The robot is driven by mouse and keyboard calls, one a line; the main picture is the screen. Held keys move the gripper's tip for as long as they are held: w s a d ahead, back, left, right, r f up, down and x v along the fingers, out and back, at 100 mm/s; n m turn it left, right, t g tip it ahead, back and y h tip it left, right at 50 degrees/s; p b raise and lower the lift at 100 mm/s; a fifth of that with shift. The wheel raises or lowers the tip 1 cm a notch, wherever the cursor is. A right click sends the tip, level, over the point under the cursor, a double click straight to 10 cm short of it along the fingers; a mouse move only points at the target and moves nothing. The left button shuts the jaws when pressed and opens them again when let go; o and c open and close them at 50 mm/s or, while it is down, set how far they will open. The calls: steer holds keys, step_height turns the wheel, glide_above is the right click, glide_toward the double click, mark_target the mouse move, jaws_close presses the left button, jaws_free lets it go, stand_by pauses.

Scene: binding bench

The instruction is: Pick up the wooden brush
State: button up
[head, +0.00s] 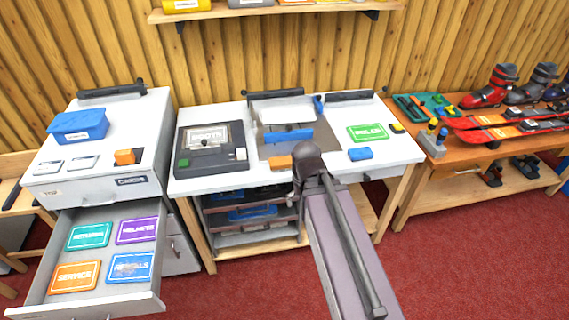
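I cannot make out a wooden brush for certain. A small orange-brown block (280,162) lies at the front of the middle white bench, just left of my arm; it is too small to tell whether it is the brush. An orange block with a dark end (125,157) lies on the left white cabinet. My arm reaches up from the bottom right, its dark joint over the bench's front edge. My gripper's fingers do not show; they may be hidden behind my arm.
An open drawer (146,306) with several coloured cards juts out at front left. The middle bench (215,180) holds a dark grey device (183,150), a press-like unit (262,150), a green card (367,132) and a blue block (360,154). Skis (500,130) and boots lie on the right table.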

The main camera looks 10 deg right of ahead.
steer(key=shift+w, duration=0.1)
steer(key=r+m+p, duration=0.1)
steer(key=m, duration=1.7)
glide_above(285, 160)
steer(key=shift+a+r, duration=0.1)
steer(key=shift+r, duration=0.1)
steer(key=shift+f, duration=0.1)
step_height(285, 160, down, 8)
steer(key=b, duration=0.8)
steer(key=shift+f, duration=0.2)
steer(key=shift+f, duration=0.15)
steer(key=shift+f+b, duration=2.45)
steer(key=shift+b, duration=0.25)
